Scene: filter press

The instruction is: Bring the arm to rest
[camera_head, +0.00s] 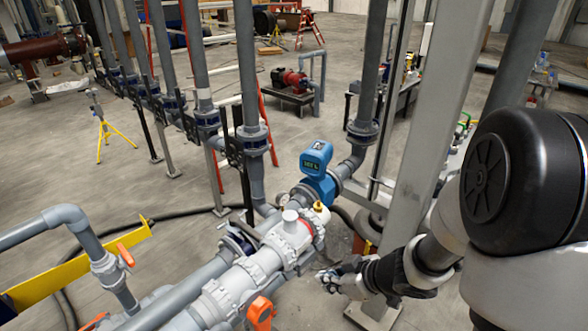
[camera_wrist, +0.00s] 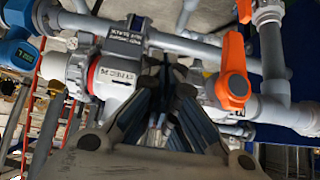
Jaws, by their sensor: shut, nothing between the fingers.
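My gripper (camera_head: 328,279) is low at the right of the pipework in the head view, beside the white valve body (camera_head: 294,238) and apart from it as far as I can tell. Its dark fingers (camera_wrist: 166,80) fill the middle of the wrist view and are shut with nothing held. My arm comes in from the right edge, with a large black joint cap at the upper right. The wrist view shows the white valve body (camera_wrist: 118,75) with a red band just beyond the fingers.
A blue flow meter (camera_head: 317,160) stands behind the valve. An orange handle (camera_head: 262,313) sits at the bottom, also seen in the wrist view (camera_wrist: 233,75). A grey steel column (camera_head: 430,120) rises close to my arm. Open concrete floor lies at the left, past a yellow rail (camera_head: 70,272).

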